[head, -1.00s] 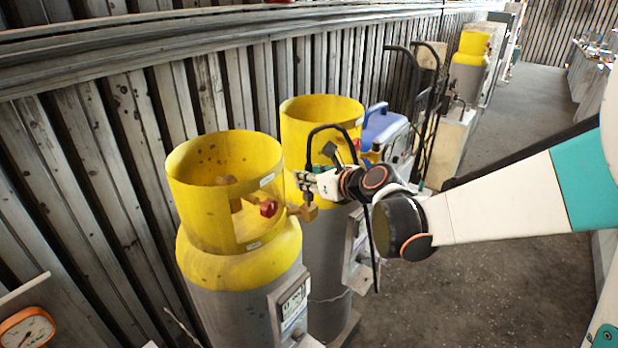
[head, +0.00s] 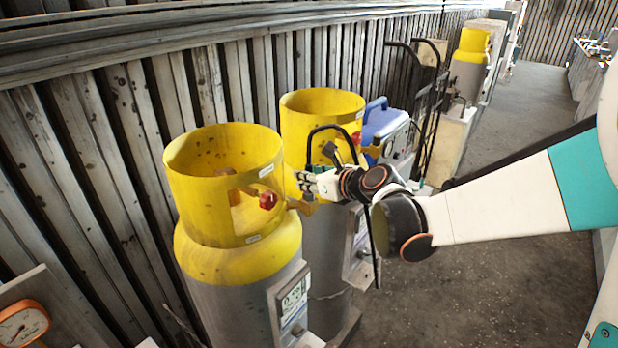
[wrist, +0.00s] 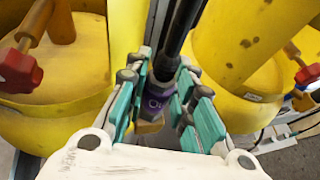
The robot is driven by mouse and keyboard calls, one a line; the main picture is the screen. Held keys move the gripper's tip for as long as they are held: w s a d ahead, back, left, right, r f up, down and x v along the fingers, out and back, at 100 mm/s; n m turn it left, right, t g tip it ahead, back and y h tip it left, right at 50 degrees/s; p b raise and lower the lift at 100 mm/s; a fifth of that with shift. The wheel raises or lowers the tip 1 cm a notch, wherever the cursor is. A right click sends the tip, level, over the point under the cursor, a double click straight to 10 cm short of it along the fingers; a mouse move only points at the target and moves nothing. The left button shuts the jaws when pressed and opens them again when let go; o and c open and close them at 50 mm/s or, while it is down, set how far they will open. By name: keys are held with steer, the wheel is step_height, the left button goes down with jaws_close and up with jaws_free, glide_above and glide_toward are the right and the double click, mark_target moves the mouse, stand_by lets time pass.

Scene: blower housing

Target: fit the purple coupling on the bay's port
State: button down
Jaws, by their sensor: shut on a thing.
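The purple coupling (wrist: 158,96) sits between the teal finger pads of my gripper (wrist: 160,102) in the wrist view, on the end of a black hose (wrist: 180,32). My gripper is shut on it. A small yellow-brass block, seemingly the port (wrist: 148,127), shows just below the coupling. In the head view my gripper (head: 301,184) is at the right side of the front yellow-collared cylinder (head: 228,240), just above the brass port (head: 303,206). The coupling is too small to make out there. I cannot tell whether coupling and port touch.
A red valve knob (head: 268,200) is inside the front collar, left of my gripper. A second yellow-collared cylinder (head: 322,108) stands close behind. A blue-and-white unit (head: 386,130) and a hand truck (head: 432,110) are farther back. The floor (head: 480,290) at the right is clear.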

steer(key=c, duration=1.3)
jaws_free()
steer(key=shift+s, duration=0.1)
steer(key=v, duration=1.1)
steer(key=shift+s+d+r, duration=0.2)
steer(key=shift+s, duration=0.1)
